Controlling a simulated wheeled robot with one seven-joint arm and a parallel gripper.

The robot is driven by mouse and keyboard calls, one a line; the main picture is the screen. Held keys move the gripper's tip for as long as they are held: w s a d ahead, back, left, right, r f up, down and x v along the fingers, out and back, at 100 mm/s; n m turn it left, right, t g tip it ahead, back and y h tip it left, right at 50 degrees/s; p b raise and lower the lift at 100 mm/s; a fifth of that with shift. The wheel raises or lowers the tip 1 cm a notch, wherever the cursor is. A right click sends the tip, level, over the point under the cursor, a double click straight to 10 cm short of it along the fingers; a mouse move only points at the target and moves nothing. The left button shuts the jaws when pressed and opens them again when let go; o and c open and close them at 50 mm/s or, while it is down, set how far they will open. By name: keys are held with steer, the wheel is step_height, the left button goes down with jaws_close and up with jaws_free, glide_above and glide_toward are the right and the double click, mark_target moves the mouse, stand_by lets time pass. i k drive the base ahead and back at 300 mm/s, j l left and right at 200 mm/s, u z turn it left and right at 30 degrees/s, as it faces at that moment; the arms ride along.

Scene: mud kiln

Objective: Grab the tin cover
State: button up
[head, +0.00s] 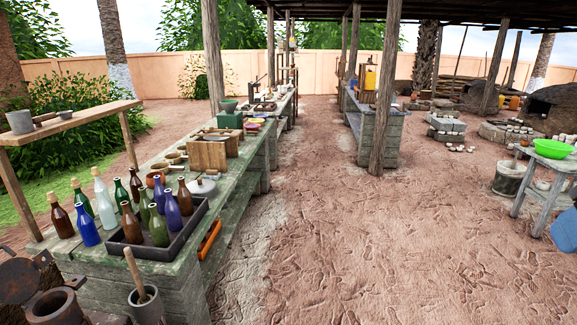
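My gripper is not in view.
Several glass bottles (87,227) stand on the bench's near end. An orange object (209,240) is at the bench's side. A wooden post (385,90) and a second bench (376,125) stand further back. A small table with a green bowl (553,149) is at right. The dirt floor (340,240) between is open.

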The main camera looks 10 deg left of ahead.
mark_target(200, 186)
steer(key=i+u, duration=0.1)
steer(key=i, duration=0.45)
steer(key=i+l+u, duration=0.15)
steer(key=i, duration=0.4)
steer(key=i+l+u, duration=0.1)
steer(key=i, duration=0.45)
steer(key=i+u, duration=0.45)
steer(key=i+l+u, duration=0.2)
steer(key=u, duration=0.3)
steer(key=i+l+u, duration=0.25)
steer(key=u, duration=0.2)
steer(key=i+l+u, duration=0.2)
steer(key=l+u, duration=0.25)
steer(key=i+l+u, duration=0.25)
steer(key=l+u, duration=0.25)
steer(key=i+l+u, duration=0.25)
steer(key=l, duration=0.2)
steer(key=k, duration=0.1)
